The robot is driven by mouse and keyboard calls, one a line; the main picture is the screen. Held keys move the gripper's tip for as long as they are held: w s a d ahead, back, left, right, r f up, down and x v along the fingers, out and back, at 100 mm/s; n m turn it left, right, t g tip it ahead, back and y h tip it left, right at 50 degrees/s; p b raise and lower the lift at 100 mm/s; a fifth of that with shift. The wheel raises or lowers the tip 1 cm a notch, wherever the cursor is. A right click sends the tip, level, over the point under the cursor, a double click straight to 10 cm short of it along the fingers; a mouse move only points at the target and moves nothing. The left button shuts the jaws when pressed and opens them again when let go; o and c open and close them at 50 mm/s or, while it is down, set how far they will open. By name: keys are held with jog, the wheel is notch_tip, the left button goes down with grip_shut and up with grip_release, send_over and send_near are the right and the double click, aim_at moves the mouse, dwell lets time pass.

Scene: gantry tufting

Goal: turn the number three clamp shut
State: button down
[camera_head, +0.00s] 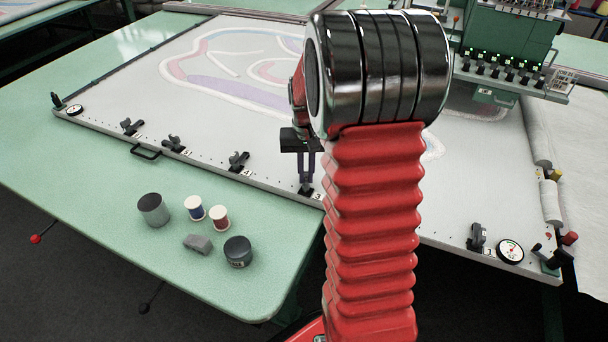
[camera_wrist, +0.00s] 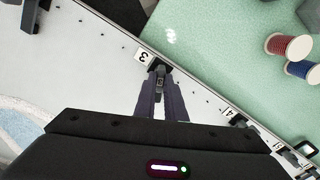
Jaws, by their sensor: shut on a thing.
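The number three clamp (camera_head: 305,190) is a small dark clamp on the front rail of the white frame, beside a white label "3" (camera_head: 318,196). In the wrist view the clamp (camera_wrist: 158,71) shows next to its label (camera_wrist: 144,56). My gripper (camera_head: 306,178) reaches down onto it from above. Its two dark fingers (camera_wrist: 161,88) are shut on the clamp's handle, one on each side. The fingers hide much of the handle, so I cannot tell how far it is turned.
The number four clamp (camera_head: 239,160) and other clamps stand along the rail to the left. Another clamp (camera_head: 477,237) and a gauge (camera_head: 510,251) are to the right. Thread spools (camera_head: 220,217), a grey block (camera_head: 198,243) and dark tins (camera_head: 238,251) stand on the green table (camera_head: 110,200).

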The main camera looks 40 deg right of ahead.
aim_at(307, 178)
jog(key=m, duration=0.5)
jog(key=shift+s+f, duration=0.2)
jog(key=shift+s, duration=0.1)
jog(key=shift+d, duration=0.1)
jog(key=c, duration=1.8)
grip_release()
jog(key=shift+w+r, duration=0.1)
jog(key=shift+c, duration=0.2)
jog(key=shift+w, duration=0.1)
jog(key=shift+r, duration=0.45)
notch_tip(307, 178, up, 13)
jog(key=shift+f, duration=0.1)
